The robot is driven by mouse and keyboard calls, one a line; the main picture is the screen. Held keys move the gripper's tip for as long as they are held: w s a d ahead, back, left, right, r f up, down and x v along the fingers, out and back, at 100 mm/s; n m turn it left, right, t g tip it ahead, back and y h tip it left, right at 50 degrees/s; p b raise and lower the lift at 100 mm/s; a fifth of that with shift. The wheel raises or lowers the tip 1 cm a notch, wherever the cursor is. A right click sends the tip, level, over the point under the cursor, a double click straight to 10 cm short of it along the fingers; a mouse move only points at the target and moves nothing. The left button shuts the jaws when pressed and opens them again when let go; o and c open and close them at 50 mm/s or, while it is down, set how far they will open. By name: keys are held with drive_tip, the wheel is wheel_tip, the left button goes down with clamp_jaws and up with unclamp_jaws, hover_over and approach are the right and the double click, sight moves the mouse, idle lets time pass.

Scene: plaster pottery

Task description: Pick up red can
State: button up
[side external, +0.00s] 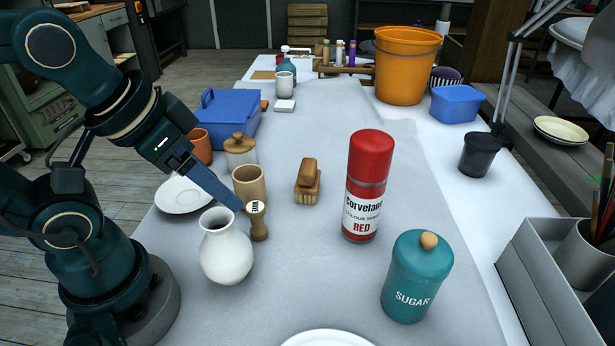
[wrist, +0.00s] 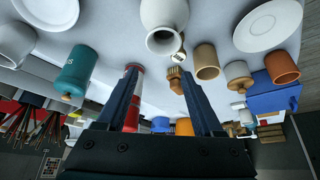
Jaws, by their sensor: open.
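The red can (side external: 368,185) is a spray can with a red cap and a white label reading "Corveland" and "RED". It stands upright on the grey table cover, left of and behind the teal sugar jar (side external: 418,278). My gripper (side external: 238,206) is at the left, above and behind the white vase (side external: 226,250) and well apart from the can. In the wrist view my gripper (wrist: 158,73) has its two fingers spread with nothing held. The red can (wrist: 132,118) shows there partly hidden behind the left finger.
A wooden-handled brush (side external: 307,182) lies left of the can. A small brown tool (side external: 259,222) and a tan cup (side external: 249,184) stand near my fingertips. A grey box (side external: 545,270) is at the right. The cover between brush and can is clear.

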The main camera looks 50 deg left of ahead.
drive_tip(key=o, duration=0.3)
drive_tip(key=shift+r, duration=0.1)
